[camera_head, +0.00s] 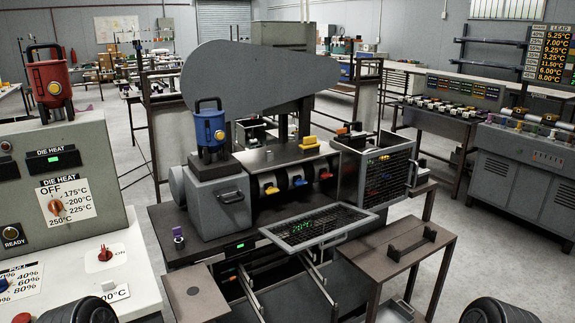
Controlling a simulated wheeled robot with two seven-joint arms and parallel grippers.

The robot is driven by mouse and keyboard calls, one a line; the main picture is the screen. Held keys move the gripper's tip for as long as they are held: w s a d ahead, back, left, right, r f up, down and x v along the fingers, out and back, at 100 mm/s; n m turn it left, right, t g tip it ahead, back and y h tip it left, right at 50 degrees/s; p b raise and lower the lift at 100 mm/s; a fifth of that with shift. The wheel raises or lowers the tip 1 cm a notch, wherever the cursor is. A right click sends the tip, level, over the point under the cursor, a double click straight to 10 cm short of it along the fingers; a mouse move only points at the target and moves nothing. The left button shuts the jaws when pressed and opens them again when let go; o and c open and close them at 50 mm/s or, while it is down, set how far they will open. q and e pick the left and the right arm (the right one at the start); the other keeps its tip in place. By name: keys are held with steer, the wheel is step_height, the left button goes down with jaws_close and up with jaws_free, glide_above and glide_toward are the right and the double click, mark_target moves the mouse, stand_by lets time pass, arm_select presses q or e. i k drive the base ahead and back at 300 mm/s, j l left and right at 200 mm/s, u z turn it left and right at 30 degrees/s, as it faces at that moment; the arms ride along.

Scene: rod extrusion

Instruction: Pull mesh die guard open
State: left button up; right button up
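Two mesh panels show on the grey and black extrusion machine (290,185) in the middle; I cannot tell for certain which one is the die guard. One framed mesh panel (318,226) juts out nearly flat, low at the machine's front, with a handle on its near edge. The other mesh panel (386,172) stands upright at the machine's right end, with a vertical handle (413,173) on its right side. Neither of my grippers is in view; only dark rounded parts, seemingly of my arms, show at the bottom edge.
A grey control console (60,200) with dials stands close at the left. A small brown table (398,247) with a dark handle-like bracket stands right of the flat panel. Metal rails run below the machine. A grey cabinet (525,170) is at the right; the floor before it is clear.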

mark_target(412, 145)
steer(key=i+l+z, duration=0.25)
steer(key=i+l, duration=0.25)
steer(key=l, duration=0.45)
steer(key=i+l+z, duration=0.25)
steer(key=i+l, duration=0.3)
steer(key=l, duration=0.3)
steer(key=i+l+z, duration=0.3)
steer(key=i+l, duration=0.3)
steer(key=l, duration=0.15)
